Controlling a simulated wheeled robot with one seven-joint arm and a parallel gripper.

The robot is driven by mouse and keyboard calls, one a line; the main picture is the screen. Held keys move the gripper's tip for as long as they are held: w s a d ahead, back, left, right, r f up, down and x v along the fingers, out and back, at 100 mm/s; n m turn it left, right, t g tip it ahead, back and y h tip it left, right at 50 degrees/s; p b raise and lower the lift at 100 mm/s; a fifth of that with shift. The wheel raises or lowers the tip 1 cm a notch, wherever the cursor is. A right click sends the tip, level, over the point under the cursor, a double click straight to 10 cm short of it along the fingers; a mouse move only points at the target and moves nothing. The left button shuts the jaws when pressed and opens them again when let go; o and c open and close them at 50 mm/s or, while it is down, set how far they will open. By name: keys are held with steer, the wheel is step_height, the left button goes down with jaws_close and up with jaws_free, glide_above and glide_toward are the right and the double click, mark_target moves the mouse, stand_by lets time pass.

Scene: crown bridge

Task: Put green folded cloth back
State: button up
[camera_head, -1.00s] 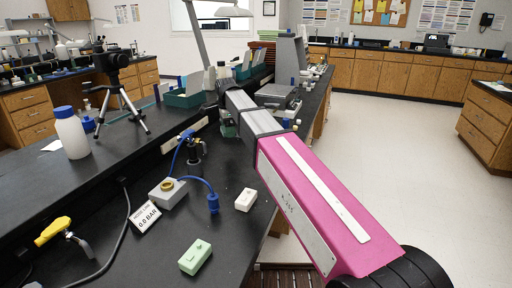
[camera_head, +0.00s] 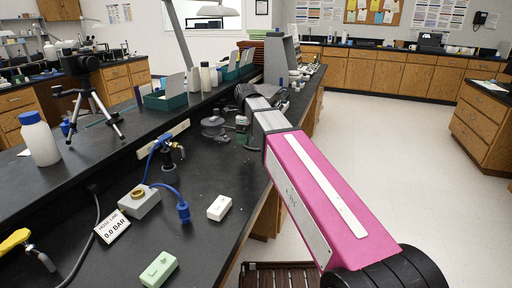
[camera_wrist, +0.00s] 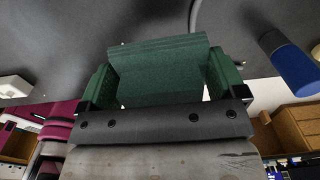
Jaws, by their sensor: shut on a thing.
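The green folded cloth (camera_wrist: 160,72) fills the middle of the wrist view as a dark green, layered block. My gripper (camera_wrist: 160,92) is shut on it, with a dark green piece at each side of the cloth. In the head view my gripper (camera_head: 243,125) is at the far end of my pink and grey arm, over or beside the black bench; a little green shows there. Most of the cloth is hidden in the head view, and I cannot tell its exact height above the bench.
The black bench (camera_head: 190,240) carries a white block (camera_head: 219,207), a pale green block (camera_head: 158,270), a blue-hosed box (camera_head: 138,201), a gauge sign (camera_head: 112,227), a tripod (camera_head: 95,95) and a white bottle (camera_head: 39,138). Teal bins (camera_head: 170,99) stand farther back. Open floor lies right.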

mark_target(256, 151)
steer(key=w+d+f, duration=0.1)
steer(key=d, duration=0.1)
steer(key=w+d+f, duration=0.1)
steer(key=w+f, duration=0.1)
steer(key=shift+d, duration=0.35)
steer(key=shift+f, duration=2)
steer(key=shift+f, duration=0.1)
steer(key=o, duration=0.7)
step_height(256, 151, up, 12)
steer(key=shift+r, duration=0.15)
